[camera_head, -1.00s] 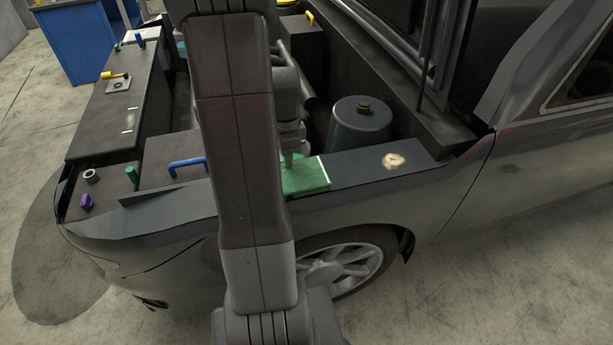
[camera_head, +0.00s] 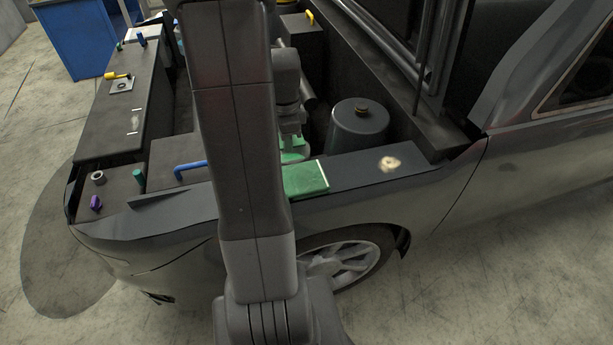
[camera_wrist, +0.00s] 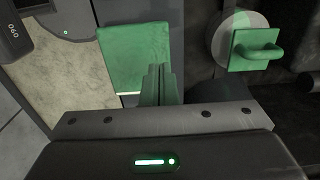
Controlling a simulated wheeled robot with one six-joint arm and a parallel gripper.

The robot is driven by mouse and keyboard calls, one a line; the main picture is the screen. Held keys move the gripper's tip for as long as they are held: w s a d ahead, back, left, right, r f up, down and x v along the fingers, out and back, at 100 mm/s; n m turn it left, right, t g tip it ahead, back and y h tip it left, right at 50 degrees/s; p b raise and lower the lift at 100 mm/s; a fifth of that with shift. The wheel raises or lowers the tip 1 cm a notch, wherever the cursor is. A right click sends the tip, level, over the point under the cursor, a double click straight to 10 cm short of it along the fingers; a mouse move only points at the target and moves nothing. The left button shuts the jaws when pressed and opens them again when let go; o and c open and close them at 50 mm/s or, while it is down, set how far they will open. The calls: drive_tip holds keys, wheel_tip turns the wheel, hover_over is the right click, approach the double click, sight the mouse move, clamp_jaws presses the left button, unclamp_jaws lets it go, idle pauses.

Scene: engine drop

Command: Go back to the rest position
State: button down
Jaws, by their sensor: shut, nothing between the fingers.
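My gripper (camera_wrist: 157,84) shows in the wrist view with its fingers together and nothing between them. A flat green pad (camera_head: 306,179) lies on the car's fender edge. It also shows in the wrist view (camera_wrist: 133,52), just beyond and left of the fingers. A green part with a loop handle (camera_wrist: 258,50) sits on a pale round spot, right of the fingers and apart from them. A bit of green (camera_head: 294,155) shows behind the pad in the head view.
The open engine bay holds a dark round canister (camera_head: 357,127) and a blue handle (camera_head: 188,168). A yellow-handled item (camera_head: 118,76) and a purple knob (camera_head: 96,202) lie at the left. A blue cabinet (camera_head: 82,40) stands behind. Floor at the front is clear.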

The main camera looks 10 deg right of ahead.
drive_tip(key=shift+f, duration=0.2)
wheel_tip(320, 180, down, 7)
drive_tip(key=b, duration=0.5)
drive_tip(key=shift+b, duration=0.3)
drive_tip(key=shift+r, duration=0.3)
drive_tip(key=shift+r+p, duration=0.15)
drive_tip(key=shift+p, duration=0.2)
